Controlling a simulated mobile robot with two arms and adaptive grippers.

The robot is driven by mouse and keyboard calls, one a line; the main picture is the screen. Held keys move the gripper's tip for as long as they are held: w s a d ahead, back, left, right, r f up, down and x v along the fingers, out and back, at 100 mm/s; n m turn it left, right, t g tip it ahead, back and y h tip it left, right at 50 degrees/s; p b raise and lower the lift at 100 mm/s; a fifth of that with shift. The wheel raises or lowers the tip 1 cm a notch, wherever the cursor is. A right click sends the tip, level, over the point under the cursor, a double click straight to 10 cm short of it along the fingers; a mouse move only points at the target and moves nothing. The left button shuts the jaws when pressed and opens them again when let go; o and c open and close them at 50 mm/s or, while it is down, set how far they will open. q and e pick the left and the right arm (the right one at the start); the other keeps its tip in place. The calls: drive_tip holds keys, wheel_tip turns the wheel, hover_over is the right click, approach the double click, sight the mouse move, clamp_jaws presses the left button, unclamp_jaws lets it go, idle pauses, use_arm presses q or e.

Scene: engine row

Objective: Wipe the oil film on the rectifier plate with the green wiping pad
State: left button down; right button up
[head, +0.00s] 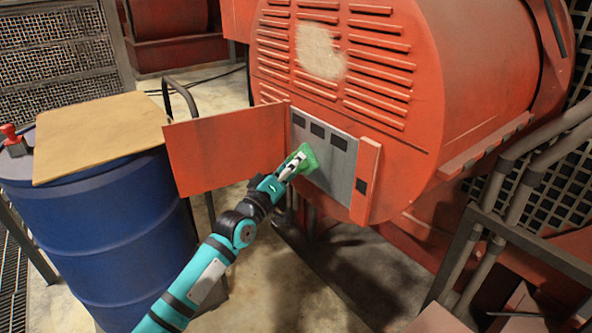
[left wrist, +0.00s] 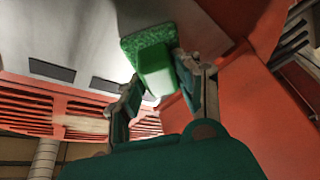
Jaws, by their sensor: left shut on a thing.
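The rectifier plate (head: 329,164) is a grey panel with several dark rectangles, set in the front of the red machine. It also shows in the left wrist view (left wrist: 85,25). My left gripper (head: 297,164) is shut on the green wiping pad (head: 309,157), in front of the plate's left part. In the left wrist view the pad (left wrist: 148,42) sits between the two fingers, its broad face toward the plate. It is at or very close to the plate; contact cannot be told. No oil film can be made out. My right gripper is out of view.
An open red door (head: 222,147) stands out left of the plate, close to my left arm. A blue drum (head: 100,225) with a brown board (head: 100,135) on top stands at left. A red post (head: 366,180) borders the plate, and grey railings (head: 495,190) stand at right.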

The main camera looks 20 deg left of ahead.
use_arm(q)
drive_tip(key=shift+s+a+p, duration=0.4)
drive_tip(key=shift+s+a, duration=0.5)
drive_tip(key=shift+s, duration=0.25)
drive_tip(key=shift+s+a+p, duration=0.35)
drive_tip(key=shift+s+a, duration=0.5)
drive_tip(key=shift+s, duration=0.3)
drive_tip(key=shift+s+a, duration=0.95)
drive_tip(key=shift+s, duration=0.25)
drive_tip(key=shift+f, duration=0.1)
